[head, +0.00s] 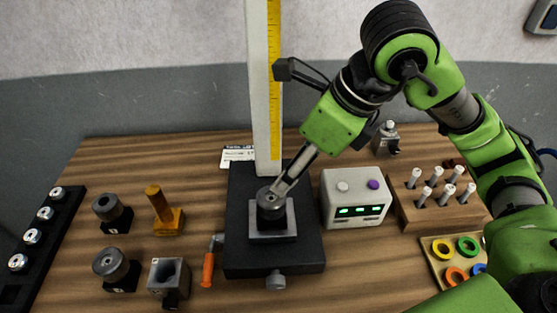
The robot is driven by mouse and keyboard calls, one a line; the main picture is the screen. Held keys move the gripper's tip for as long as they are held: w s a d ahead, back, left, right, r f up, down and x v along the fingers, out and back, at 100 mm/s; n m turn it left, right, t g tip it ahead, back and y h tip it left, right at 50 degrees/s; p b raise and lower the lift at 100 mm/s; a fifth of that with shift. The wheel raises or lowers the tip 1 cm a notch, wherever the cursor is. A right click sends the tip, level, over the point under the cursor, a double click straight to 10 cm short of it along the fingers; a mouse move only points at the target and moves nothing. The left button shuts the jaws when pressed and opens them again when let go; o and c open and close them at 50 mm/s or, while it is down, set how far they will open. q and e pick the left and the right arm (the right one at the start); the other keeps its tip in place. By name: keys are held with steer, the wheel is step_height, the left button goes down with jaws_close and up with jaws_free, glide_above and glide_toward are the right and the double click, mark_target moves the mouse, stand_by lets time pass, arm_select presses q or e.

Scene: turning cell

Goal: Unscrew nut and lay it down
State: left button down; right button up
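A dark round nut-like piece (268,203) with a hole in its top sits on a grey square block (261,232), on the black base (240,255) of an upright stand. My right gripper (281,188) comes down from the upper right, with its grey fingertips at the upper right edge of the round piece. The fingers overlap in this view, so I cannot tell whether they grip it or only touch it. Any thread under the piece is hidden. My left gripper is not in view.
A tall white column (260,90) with a yellow scale rises behind the block. A display box (354,211), a wooden pin block (419,215) and a ring tray (437,250) stand right. Knurled parts (112,212), a gold post (159,203) and an orange handle (208,270) stand left.

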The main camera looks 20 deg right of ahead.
mark_target(271, 199)
steer(key=p+x, duration=0.1)
steer(key=x, duration=0.5)
steer(key=p+x, duration=0.1)
steer(key=x, duration=0.5)
steer(key=shift+s+a+f, duration=0.2)
steer(key=shift+w+a+f, duration=0.1)
steer(key=shift+f, duration=0.25)
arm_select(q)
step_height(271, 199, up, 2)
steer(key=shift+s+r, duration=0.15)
arm_select(e)
steer(key=c, duration=1.3)
steer(key=shift+w+f+n+g+y+b, duration=0.1)
steer(key=shift+f+n+g+y+b, duration=0.2)
steer(key=shift+n+b, duration=0.5)
steer(key=shift+r+n+g+y+b, duration=0.1)
steer(key=shift+n+g+y+b, duration=0.25)
steer(key=shift+n+b, duration=0.55)
steer(key=n+g+b, duration=0.1)
steer(key=n, duration=0.2)
steer(key=shift+n, duration=0.4)
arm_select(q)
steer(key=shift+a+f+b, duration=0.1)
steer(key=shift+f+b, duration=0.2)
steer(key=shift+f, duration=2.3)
arm_select(e)
steer(key=shift+r+n+g+y, duration=0.15)
steer(key=shift+n+g+y, duration=0.1)
steer(key=shift+n+g, duration=0.6)
